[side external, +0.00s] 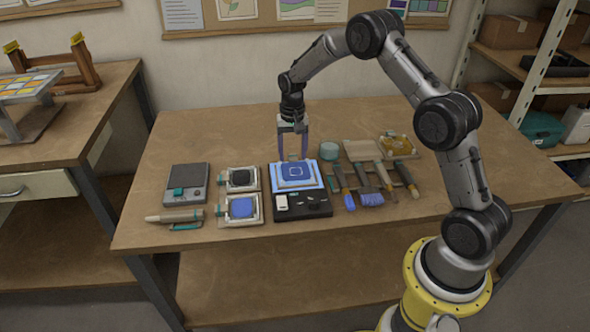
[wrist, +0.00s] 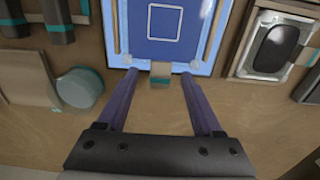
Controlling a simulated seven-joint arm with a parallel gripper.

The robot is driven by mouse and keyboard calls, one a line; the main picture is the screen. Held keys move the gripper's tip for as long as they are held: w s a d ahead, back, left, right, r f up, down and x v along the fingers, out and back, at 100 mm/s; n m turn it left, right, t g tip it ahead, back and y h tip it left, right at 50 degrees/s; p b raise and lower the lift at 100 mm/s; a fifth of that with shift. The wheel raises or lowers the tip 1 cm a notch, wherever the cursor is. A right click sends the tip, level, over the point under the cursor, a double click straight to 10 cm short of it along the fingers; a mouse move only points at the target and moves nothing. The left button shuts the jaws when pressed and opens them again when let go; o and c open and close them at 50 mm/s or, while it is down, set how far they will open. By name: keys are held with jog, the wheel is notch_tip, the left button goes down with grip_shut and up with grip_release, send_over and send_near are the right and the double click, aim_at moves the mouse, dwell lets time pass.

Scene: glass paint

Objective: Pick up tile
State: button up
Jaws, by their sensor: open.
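The tile looks like the dark blue panel with a white square outline (side external: 296,171), lying flat in a light blue frame (side external: 312,185) on the table. In the wrist view the tile (wrist: 176,28) is at the top, cut off by the picture edge. My gripper (side external: 291,157) points down at the back edge of the frame. In the wrist view my gripper (wrist: 158,74) is open, its two purple fingers apart on either side of a small tan and teal block (wrist: 160,75) at the frame's edge. I cannot tell whether the fingers touch anything.
A black dish (side external: 240,178) and a blue dish (side external: 241,208) stand left of the frame. A black tray (side external: 302,207) sits in front. Several brushes and tools, including a blue roller (side external: 370,198), lie right. A teal jar (side external: 327,151) stands behind them. The table's back left (side external: 210,135) is clear.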

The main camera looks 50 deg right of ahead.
jog(key=shift+f, duration=0.1)
grip_shut()
dwell(0.3)
